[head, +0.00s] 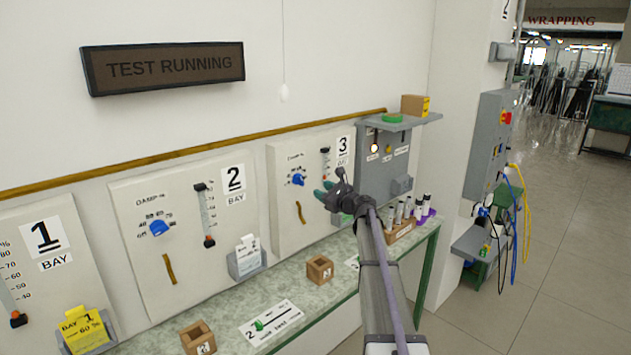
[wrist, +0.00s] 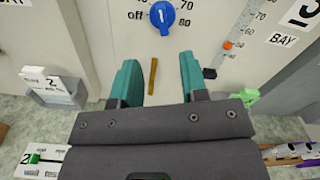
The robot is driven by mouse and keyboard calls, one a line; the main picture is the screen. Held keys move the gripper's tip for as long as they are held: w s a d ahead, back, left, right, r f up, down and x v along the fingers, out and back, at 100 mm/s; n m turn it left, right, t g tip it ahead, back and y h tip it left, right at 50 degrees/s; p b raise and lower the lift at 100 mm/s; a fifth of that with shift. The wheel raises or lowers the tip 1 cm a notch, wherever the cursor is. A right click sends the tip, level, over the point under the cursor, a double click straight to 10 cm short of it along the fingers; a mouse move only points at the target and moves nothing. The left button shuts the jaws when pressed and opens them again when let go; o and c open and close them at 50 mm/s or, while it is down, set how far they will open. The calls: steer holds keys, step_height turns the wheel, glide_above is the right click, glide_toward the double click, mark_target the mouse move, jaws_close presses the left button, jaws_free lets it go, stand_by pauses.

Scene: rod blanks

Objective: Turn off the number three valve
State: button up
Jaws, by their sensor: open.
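The number 3 bay panel (head: 285,218) is on the wall, with a blue knob (head: 298,180) on its upper part. In the wrist view the blue knob (wrist: 162,14) is at the top edge, partly cut off, with "off" printed at its left and a percent scale around it. A thin brown strip (wrist: 153,75) runs upright below the knob. My gripper (head: 325,190) is in front of the panel, right of the knob in the head view. In the wrist view my gripper (wrist: 159,60) is open and empty, its teal fingers below the knob and apart from it.
A slider (wrist: 228,45) is right of the knob. A card holder (wrist: 55,87) is at the left. Below runs a counter (head: 300,300) with small wooden blocks (head: 320,269) and a rack of tubes (head: 400,230). A grey box (head: 385,160) under a shelf adjoins panel 3. A sign reads "TEST RUNNING" (head: 165,68).

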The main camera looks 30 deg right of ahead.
mark_target(302, 181)
steer(key=x, duration=1.1)
steer(key=shift+d+f, duration=0.2)
jaws_close()
